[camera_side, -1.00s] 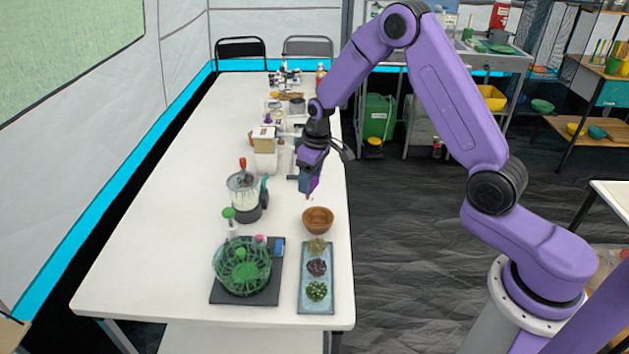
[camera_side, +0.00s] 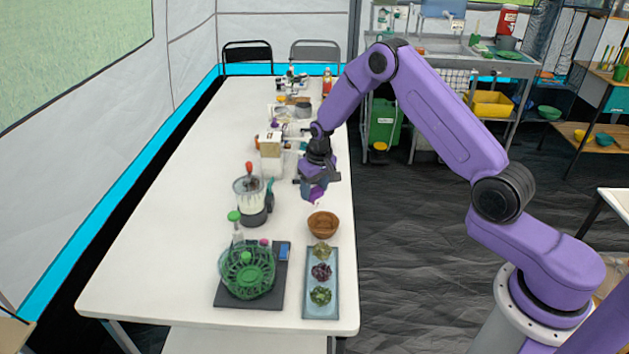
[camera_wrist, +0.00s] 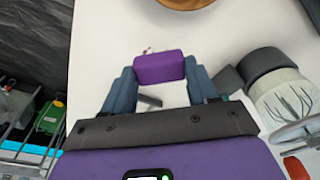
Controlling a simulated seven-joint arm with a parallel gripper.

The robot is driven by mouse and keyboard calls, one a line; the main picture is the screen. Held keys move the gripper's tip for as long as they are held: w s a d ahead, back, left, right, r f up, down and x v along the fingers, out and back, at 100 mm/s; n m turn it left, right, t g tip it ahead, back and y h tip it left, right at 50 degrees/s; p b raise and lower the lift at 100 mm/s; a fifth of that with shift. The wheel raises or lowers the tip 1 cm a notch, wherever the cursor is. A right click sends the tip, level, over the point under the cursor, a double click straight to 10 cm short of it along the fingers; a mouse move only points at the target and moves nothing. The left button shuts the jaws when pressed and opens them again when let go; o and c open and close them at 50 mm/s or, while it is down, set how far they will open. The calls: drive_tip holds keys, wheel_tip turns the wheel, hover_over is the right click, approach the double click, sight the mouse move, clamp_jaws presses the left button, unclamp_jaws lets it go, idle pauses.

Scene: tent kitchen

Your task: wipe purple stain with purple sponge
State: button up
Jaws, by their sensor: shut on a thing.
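My gripper (camera_side: 313,187) points down over the right edge of the white table, just behind the wooden bowl. In the wrist view my gripper (camera_wrist: 160,75) is shut on a purple sponge (camera_wrist: 159,69), with a grey-blue finger on each side. The sponge (camera_side: 317,196) shows as a small purple patch under the fingers in the side view. It is low over the tabletop; I cannot tell whether it touches. A small reddish-purple mark (camera_wrist: 148,50) shows at the sponge's edge in the wrist view, possibly part of the stain; the sponge may hide more.
The wooden bowl (camera_side: 322,224) and a tray of succulents (camera_side: 307,290) stand in front of my gripper. A blender-like jug (camera_side: 252,202) and a pale box (camera_side: 271,165) stand to the left. A green basket (camera_side: 247,274) sits on a dark scale. The table's left side is clear.

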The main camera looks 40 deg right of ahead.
sight(315, 199)
drive_tip(key=shift+f, duration=2.25)
drive_tip(key=shift+w+d, duration=0.6)
drive_tip(key=shift+d, duration=0.05)
drive_tip(key=shift+c, duration=0.4)
drive_tip(key=shift+w+d, duration=1.8)
drive_tip(key=shift+s+a, duration=2.4)
drive_tip(key=shift+r, duration=4.1)
